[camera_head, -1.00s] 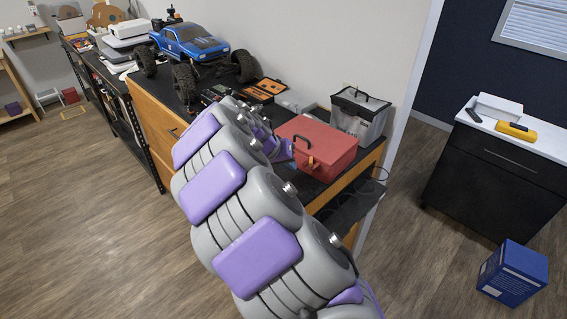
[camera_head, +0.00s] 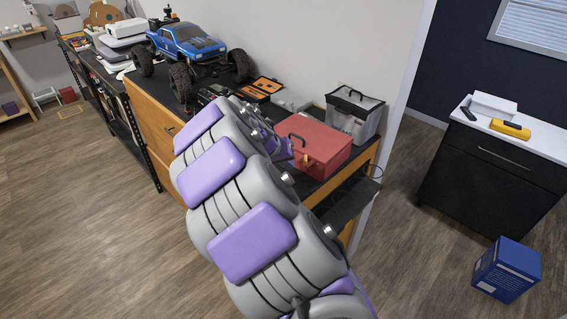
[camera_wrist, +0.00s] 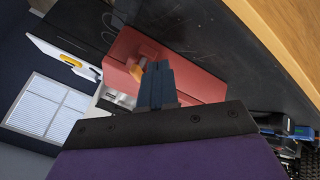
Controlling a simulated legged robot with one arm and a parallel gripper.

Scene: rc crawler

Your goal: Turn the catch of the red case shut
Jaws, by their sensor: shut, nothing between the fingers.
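The red case (camera_head: 318,148) lies on the dark bench top, with its lid down, in the head view. It also shows in the wrist view (camera_wrist: 205,88), close in front of my gripper. Its orange catch (camera_wrist: 138,70) is on the front face, and it shows small in the head view (camera_head: 307,160). My gripper (camera_wrist: 157,70) is shut and empty, its fingertips just beside the catch in the picture. I cannot tell whether they touch it. In the head view my arm hides the fingertips. The catch's exact angle is unclear.
A clear container with a dark lid (camera_head: 354,112) stands behind the case. A blue crawler truck (camera_head: 190,42) and an open orange-black organizer (camera_head: 262,88) are farther left on the bench. A blue box (camera_head: 507,270) stands on the floor at right.

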